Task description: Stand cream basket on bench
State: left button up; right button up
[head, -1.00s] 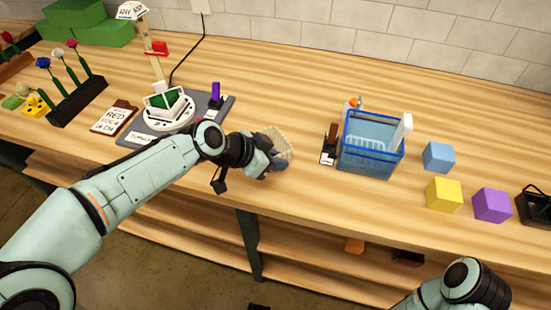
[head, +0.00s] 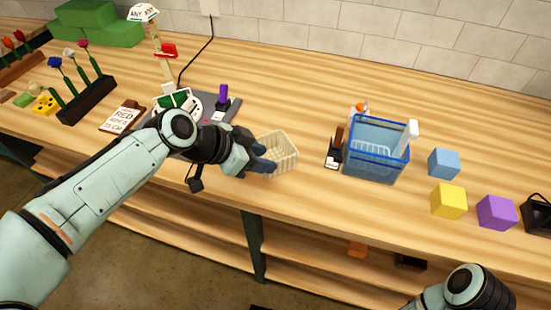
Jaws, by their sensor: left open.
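The cream basket (head: 281,151) is a small pale slatted basket. It stands upright on the wooden bench (head: 300,205), left of the blue bin, near the middle of the picture. My left gripper (head: 264,164) is open at the basket's near left side, with its dark fingers partly in front of the basket. I cannot tell whether a finger touches it. My right arm shows at the bottom right, but its gripper is out of the picture.
Blue (head: 444,163), yellow (head: 448,201) and purple (head: 497,212) cubes lie further right.

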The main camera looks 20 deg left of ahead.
pick_arm(q)
jog(key=shift+v, duration=2.4)
